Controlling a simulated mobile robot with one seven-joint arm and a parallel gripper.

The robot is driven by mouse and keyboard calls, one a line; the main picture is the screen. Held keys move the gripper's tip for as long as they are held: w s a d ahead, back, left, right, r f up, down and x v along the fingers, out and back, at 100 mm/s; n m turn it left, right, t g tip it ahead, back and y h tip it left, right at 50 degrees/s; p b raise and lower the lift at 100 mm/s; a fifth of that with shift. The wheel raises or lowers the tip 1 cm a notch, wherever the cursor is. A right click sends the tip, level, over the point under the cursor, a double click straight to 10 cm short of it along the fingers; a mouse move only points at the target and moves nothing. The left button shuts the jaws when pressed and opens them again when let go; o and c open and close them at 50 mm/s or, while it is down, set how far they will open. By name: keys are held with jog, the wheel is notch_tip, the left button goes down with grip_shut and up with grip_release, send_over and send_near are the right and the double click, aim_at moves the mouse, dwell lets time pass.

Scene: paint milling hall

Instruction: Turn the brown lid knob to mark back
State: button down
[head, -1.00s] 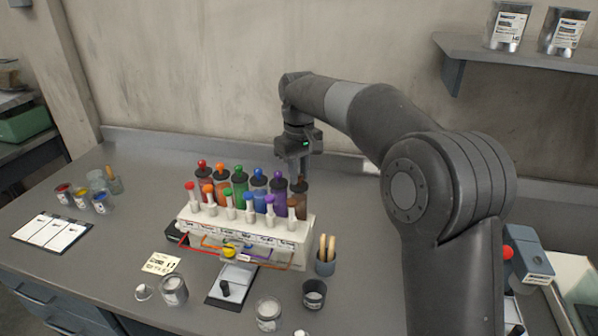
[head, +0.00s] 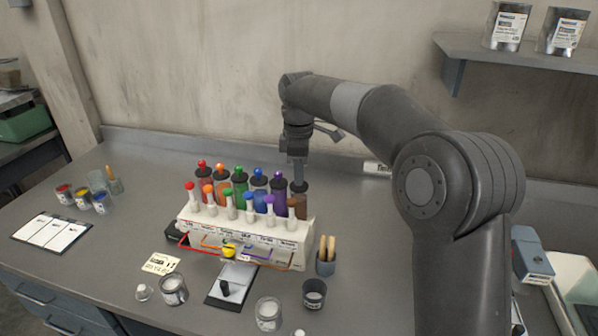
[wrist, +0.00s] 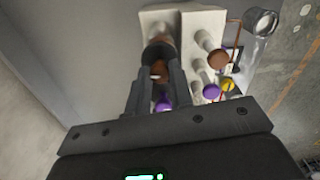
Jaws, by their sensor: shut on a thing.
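The brown lid knob (wrist: 158,70) is between my gripper's fingertips in the wrist view, on top of the dark lid of the brown canister. In the head view my gripper (head: 299,183) points straight down at the brown canister (head: 299,199), at the right end of the back row. The fingers are shut on the knob and hide most of it in the head view. Marks around the lid are too small or covered to read.
The white dispenser rack (head: 300,236) holds several canisters with coloured knobs, with a front row of posts. The purple knob (head: 279,180) is close on the left. A cup of sticks (head: 325,265) stands right of the rack. The wall is behind.

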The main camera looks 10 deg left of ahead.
jog(key=shift+r+n, duration=0.1)
jog(key=shift+n, duration=0.4)
jog(key=c, duration=1.3)
grip_release()
notch_tip(320, 180, up, 11)
jog(key=shift+f, duration=0.15)
